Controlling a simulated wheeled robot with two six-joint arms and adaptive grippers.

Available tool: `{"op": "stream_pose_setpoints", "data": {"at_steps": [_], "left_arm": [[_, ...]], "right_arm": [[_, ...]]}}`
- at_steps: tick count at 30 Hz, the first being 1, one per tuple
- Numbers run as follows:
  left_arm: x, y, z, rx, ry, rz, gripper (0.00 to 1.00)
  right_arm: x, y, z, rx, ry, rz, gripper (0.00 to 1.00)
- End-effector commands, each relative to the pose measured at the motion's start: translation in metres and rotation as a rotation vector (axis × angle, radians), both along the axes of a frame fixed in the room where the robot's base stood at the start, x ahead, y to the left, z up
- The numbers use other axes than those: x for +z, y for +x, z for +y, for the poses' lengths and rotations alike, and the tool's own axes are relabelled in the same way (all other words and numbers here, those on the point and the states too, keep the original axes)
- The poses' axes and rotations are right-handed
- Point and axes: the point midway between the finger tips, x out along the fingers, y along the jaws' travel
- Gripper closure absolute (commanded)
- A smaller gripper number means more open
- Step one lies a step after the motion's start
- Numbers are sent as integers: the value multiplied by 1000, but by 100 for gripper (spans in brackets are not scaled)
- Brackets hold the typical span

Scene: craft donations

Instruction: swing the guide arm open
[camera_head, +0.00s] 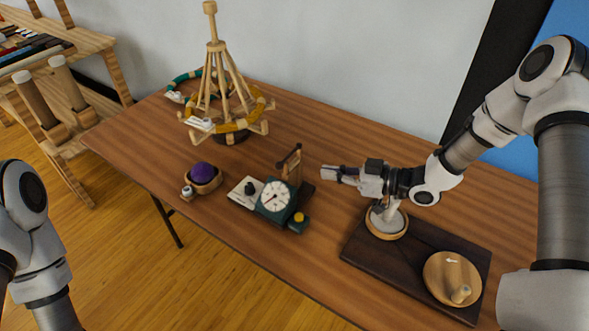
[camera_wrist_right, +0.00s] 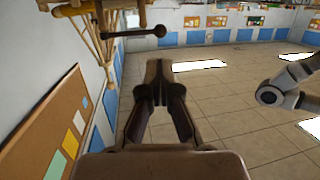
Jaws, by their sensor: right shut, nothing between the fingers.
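The guide arm (camera_head: 289,157) is a thin dark rod with small knobs at its ends, set atop a light wooden post on the green dial device (camera_head: 274,199). In the right wrist view the guide arm (camera_wrist_right: 135,34) crosses above my fingertips, its round dark knob to the right. My right gripper (camera_head: 327,173) is shut and empty. It is to the right of the guide arm, with its fingers pointing left, apart from the rod. The right wrist view shows the closed fingers (camera_wrist_right: 158,70). My left gripper is out of view; only left arm links show.
A wooden yarn swift (camera_head: 214,90) with yarn stands at the back left. A bowl (camera_head: 204,184) with a purple ball sits left of the device. Right of it, a dark board (camera_head: 416,262) bears a round wooden disc (camera_head: 452,277) with a peg. The front middle of the table is clear.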

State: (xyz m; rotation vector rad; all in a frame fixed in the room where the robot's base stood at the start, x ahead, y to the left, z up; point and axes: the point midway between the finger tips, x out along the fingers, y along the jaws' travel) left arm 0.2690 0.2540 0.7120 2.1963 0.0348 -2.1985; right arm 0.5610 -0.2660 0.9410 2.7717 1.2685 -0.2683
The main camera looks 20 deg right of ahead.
Motion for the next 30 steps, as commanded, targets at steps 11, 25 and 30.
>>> {"op": "stream_pose_setpoints", "data": {"at_steps": [11,25,30], "left_arm": [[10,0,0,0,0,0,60],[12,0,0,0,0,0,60],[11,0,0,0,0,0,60]], "right_arm": [[-15,50,61,5,-3,1,100],[-20,64,75,1,0,2,100],[-20,64,75,-4,0,2,100]]}}
